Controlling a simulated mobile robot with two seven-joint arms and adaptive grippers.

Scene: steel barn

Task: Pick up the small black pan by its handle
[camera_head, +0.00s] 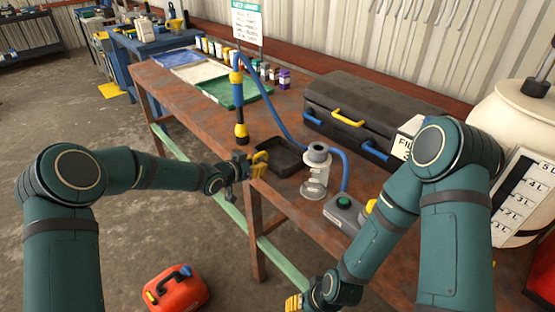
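The small black pan (284,168) is a shallow, square-sided dark tray lying on the rusty brown workbench (300,207), near its front edge. My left gripper (259,163), with yellow fingertips, is at the pan's left front side, by the bench edge. No handle can be made out; the gripper may cover it. I cannot tell whether the fingers are closed on anything. My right gripper (293,303) is low at the bottom of the view, in front of the bench and away from the pan. Its finger opening is too small to judge.
A black case (375,110) lies behind. A red can (176,288) is on the floor.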

